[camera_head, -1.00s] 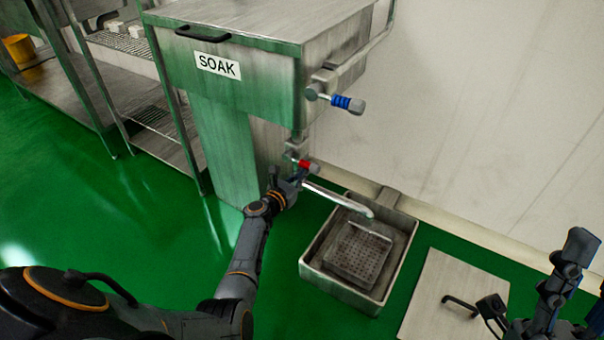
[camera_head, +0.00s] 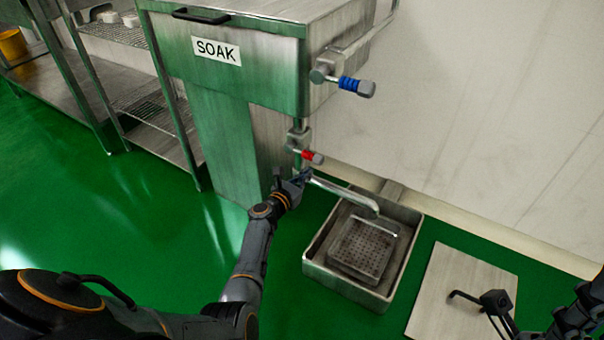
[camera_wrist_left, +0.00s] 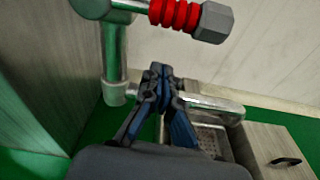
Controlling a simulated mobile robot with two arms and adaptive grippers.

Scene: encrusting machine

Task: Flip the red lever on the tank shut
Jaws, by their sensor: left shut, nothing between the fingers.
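The metal tank marked SOAK (camera_head: 250,75) stands at the upper middle. Its red lever (camera_head: 312,157) sits on the drain pipe below the tank and sticks out to the right. In the left wrist view the red lever (camera_wrist_left: 175,14) is at the top, with a grey hexagonal end. My left gripper (camera_head: 304,176) is shut and empty, just below the red lever and near the spout. In the left wrist view its fingertips (camera_wrist_left: 161,72) are together, below the lever and apart from it.
A blue-handled valve (camera_head: 350,85) sits higher on the tank's side. The spout (camera_head: 345,195) reaches over a floor basin (camera_head: 335,280) with a perforated tray. A flat panel with a handle (camera_head: 455,310) lies right of the basin. Shelves (camera_head: 125,95) stand at the left.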

